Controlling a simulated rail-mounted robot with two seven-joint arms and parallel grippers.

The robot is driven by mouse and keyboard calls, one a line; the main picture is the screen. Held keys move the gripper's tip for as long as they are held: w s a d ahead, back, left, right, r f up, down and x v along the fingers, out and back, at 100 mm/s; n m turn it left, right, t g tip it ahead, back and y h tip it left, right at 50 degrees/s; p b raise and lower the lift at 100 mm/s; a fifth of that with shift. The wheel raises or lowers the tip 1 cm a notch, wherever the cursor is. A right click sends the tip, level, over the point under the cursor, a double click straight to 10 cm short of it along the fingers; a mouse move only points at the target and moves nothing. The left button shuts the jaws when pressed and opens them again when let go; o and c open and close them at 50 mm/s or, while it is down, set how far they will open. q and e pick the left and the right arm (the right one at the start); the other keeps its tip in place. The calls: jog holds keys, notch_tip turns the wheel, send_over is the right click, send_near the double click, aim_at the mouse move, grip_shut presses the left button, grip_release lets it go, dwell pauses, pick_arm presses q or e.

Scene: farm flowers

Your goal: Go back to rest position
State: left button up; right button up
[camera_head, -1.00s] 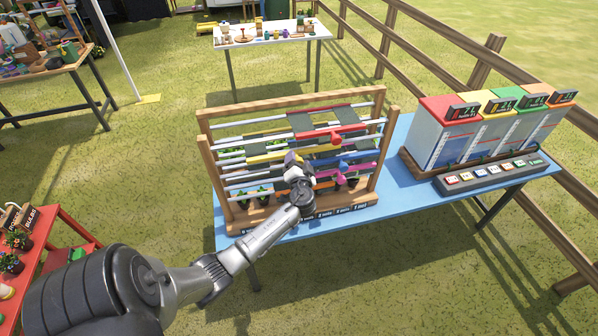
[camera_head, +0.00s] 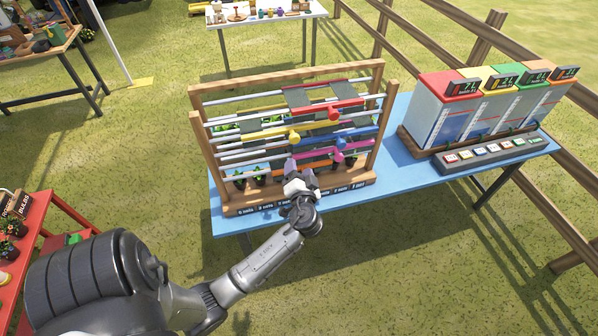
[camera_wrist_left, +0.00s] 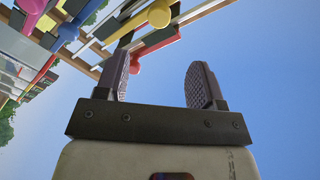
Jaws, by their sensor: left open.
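My left gripper (camera_head: 300,170) is in front of the wooden rack (camera_head: 196,130) with coloured sliding bars, near its lower front edge. In the left wrist view the two fingers of the left gripper (camera_wrist_left: 160,85) stand apart with nothing between them. The rack's coloured bars and knobs show beyond the fingertips, including a yellow knob (camera_wrist_left: 159,14). I cannot make out any contact between the fingers and the rack. My right gripper is in neither view.
The rack stands on a blue table (camera_head: 400,176). To its right are several coloured-top boxes (camera_head: 449,110) and a button panel (camera_head: 490,151). A red shelf with pots (camera_head: 45,215) stands at the left, and a white table (camera_head: 265,27) behind. Grass in front is clear.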

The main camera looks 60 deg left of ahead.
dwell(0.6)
pick_arm(q)
jog(key=s+d+f+m+h, duration=0.2)
jog(key=s+d+h, duration=0.1)
jog(key=d+h, duration=0.55)
jog(key=s+d+f+m+h, duration=0.25)
jog(key=d+h, duration=0.35)
jog(key=d, duration=0.6)
jog(key=s+d+f+m+g+h, duration=0.1)
jog(key=s+d+f+g, duration=0.15)
jog(key=s, duration=0.55)
jog(key=s+d+f+m+g+h, duration=0.1)
jog(key=s+d+f, duration=0.3)
jog(key=s, duration=0.4)
notch_tip(320, 180, up, 14)
jog(key=w+p, duration=0.1)
jog(key=p, duration=1.2)
jog(key=shift+w+f, duration=0.15)
